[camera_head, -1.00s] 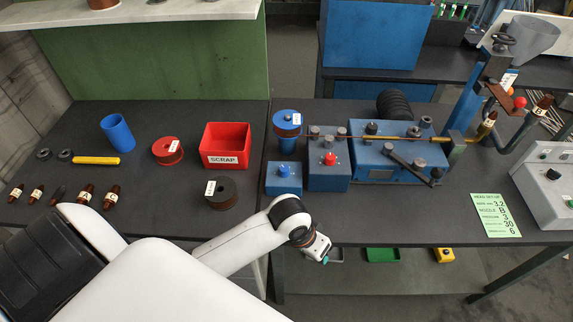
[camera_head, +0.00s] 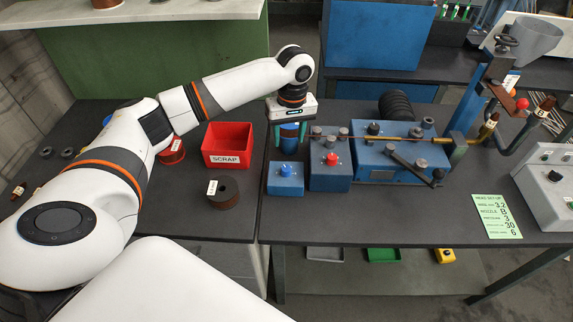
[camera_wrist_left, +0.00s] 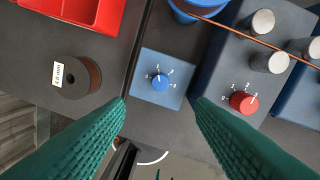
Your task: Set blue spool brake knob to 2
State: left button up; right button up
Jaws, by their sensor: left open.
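The blue spool brake knob (camera_head: 286,170) sits on top of a small blue box (camera_head: 285,186) left of the machine. In the left wrist view the knob (camera_wrist_left: 160,84) is near the centre, with small white scale marks around its upper side. Its white pointer mark faces roughly up in that view; the exact number is too small to be sure of. My left gripper (camera_head: 290,142) is open and empty, pointing down above and behind the box. Its green fingers (camera_wrist_left: 160,106) lie either side of the knob in the wrist view, not touching it. My right gripper is not in view.
A red knob (camera_head: 331,159) sits on the blue box to the right. A blue spool (camera_wrist_left: 196,8) stands behind the knob box, with copper wire running right. A red scrap bin (camera_head: 228,163) and a dark spool (camera_head: 224,193) are to the left. Bare table lies in front.

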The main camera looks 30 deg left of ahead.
aim_at(286, 168)
pick_arm(q)
jog(key=f+p, duration=0.1)
jog(key=f, duration=1.1)
jog(key=shift+s+a+p, duration=0.2)
jog(key=shift+p, duration=0.2)
jog(key=c, duration=1)
jog(key=shift+r+m+p, duration=0.25)
jog(key=shift+m+p, duration=1.05)
jog(key=shift+p, duration=0.15)
jog(key=m+p, duration=0.2)
jog(key=shift+m, duration=0.4)
jog(key=m+p, duration=0.1)
jog(key=m, duration=0.2)
jog(key=shift+f, duration=0.1)
jog(key=shift+m+p, duration=0.7)
jog(key=shift+m, duration=0.9)
jog(key=shift+t, duration=0.3)
